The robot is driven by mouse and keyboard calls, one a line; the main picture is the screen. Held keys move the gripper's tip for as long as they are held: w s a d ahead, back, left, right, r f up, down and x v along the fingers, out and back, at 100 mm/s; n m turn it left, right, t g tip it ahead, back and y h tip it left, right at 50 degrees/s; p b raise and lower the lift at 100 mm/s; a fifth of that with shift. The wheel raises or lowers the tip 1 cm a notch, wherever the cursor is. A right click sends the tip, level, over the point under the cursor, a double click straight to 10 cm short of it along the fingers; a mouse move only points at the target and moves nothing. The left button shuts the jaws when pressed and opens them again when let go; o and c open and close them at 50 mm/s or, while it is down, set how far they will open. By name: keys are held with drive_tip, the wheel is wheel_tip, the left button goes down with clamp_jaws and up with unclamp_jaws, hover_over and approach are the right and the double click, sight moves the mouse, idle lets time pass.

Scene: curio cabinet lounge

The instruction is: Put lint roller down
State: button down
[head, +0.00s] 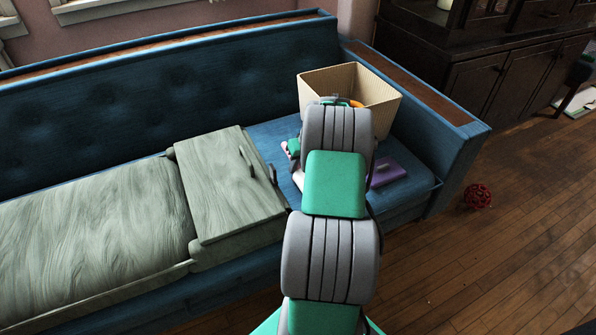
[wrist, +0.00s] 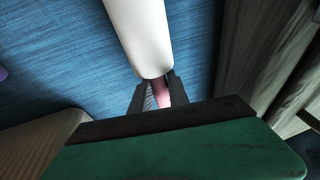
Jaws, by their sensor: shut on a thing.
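The lint roller (wrist: 140,35) has a white roll and a pink handle. In the wrist view my gripper (wrist: 157,92) is shut on the pink handle, with the white roll pointing away from the jaws over the blue sofa seat (wrist: 60,45). I cannot tell whether the roll touches the seat. A small white patch (head: 298,179) left of my arm may be the roll.
A beige ribbed box (head: 385,110) stands at the sofa's right end, with something orange (head: 357,103) inside. A flat purple thing (head: 388,172) lies right of my arm. A grey-green wooden cabinet (head: 225,185) lies on the sofa to the left. A red ball (head: 478,196) is on the floor.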

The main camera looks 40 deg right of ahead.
drive_tip(key=shift+d, duration=0.1)
drive_tip(key=shift+f, duration=0.1)
drive_tip(key=shift+f, duration=0.15)
drive_tip(key=c, duration=1.3)
unclamp_jaws()
drive_tip(key=shift+o, duration=0.2)
drive_tip(key=p+v, duration=0.4)
drive_tip(key=v, duration=0.8)
